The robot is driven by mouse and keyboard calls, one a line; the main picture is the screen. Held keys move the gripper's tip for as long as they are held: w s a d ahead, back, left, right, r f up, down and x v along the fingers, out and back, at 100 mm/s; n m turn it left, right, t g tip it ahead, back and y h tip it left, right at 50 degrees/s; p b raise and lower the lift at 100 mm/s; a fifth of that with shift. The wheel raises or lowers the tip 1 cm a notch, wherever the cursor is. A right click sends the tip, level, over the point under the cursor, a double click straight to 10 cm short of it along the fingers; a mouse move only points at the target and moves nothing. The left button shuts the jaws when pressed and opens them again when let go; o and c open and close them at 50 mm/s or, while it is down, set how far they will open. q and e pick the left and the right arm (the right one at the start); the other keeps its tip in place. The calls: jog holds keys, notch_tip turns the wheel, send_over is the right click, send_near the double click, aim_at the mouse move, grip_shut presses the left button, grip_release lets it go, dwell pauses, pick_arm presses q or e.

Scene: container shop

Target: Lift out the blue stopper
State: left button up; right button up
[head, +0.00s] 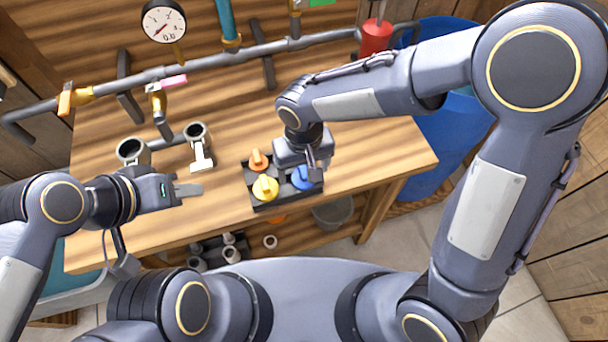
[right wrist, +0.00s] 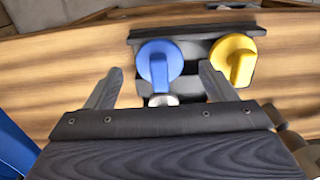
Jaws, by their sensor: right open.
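The blue stopper (head: 302,178) sits in the front right part of a black tray (head: 284,202) on the wooden bench, partly hidden by my right gripper (head: 313,172). In the right wrist view the blue stopper (right wrist: 160,62) has a round head with a raised grip bar. It lies between the two spread fingers of my right gripper (right wrist: 160,70), with a gap on each side. The gripper is open and holds nothing. My left gripper (head: 190,189) is over the bench left of the tray, apart from it; its finger gap cannot be made out.
A yellow stopper (head: 265,188) sits beside the blue one, and an orange stopper (head: 258,160) behind it in the tray. Two open pipe ends (head: 196,132) (head: 132,150) stand at the left. A pipe with a gauge (head: 163,21) runs along the back. Blue barrels stand right.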

jog(key=shift+f, duration=0.9)
jog(key=shift+c, duration=0.3)
jog(key=c, duration=1)
jog(key=shift+r, duration=0.1)
